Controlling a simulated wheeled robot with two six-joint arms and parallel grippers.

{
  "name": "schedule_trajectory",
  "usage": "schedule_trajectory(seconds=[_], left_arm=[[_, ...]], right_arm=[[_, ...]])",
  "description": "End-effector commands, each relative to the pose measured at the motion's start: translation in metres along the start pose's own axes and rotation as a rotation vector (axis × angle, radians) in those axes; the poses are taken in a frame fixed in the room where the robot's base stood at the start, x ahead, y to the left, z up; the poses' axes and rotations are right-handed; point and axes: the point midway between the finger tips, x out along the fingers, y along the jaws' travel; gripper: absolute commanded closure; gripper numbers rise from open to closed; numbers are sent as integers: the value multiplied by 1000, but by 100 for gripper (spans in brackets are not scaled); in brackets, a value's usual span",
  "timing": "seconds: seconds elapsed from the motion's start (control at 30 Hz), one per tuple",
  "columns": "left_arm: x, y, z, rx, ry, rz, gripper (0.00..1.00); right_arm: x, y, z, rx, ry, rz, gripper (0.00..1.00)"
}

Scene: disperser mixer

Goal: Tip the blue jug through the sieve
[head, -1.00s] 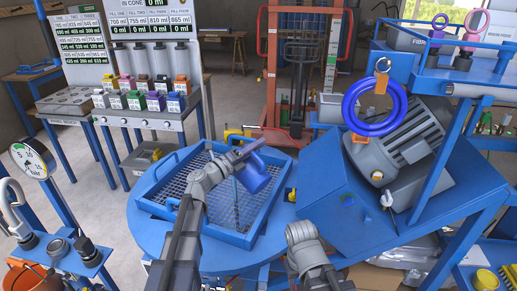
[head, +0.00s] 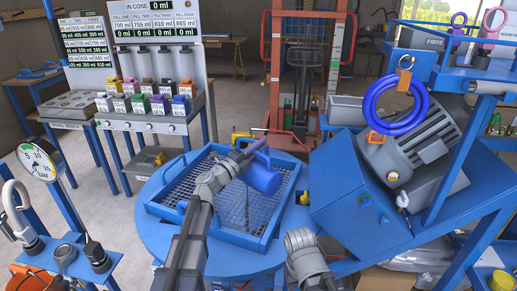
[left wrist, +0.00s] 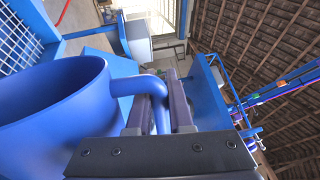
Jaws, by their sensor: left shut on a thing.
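The blue jug (head: 263,180) hangs above the sieve, tilted well over on its side. The sieve is a blue tray frame (head: 214,236) with a wire mesh floor, on a round blue table. My left gripper (head: 246,153) is shut on the jug's handle. In the left wrist view the two fingers (left wrist: 158,112) close around the handle, and the jug (left wrist: 50,118) shows its open rim. I see no liquid pouring, and I cannot tell what the jug holds. My right arm's grey wrist shows at the bottom centre; its gripper is out of sight.
A blue machine housing (head: 358,200) with a grey motor stands right of the sieve. A blue ring (head: 392,105) hangs above it. A filling stand (head: 158,125) with several coloured blocks and displays stands back left. A pressure gauge (head: 38,160) is at the left.

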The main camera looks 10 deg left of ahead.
Motion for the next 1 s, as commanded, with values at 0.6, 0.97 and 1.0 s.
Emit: schedule_trajectory(seconds=[0.6, 0.97, 1.0], left_arm=[[8, -41, 1, 3, 1, 0, 100], [7, -40, -1, 10, 5, 0, 100], [7, -41, -5, 19, 11, 0, 100]], right_arm=[[-41, 4, 2, 0, 0, 0, 50], [-40, 4, 2, 0, 0, 0, 50], [-41, 4, 2, 0, 0, 0, 50]])
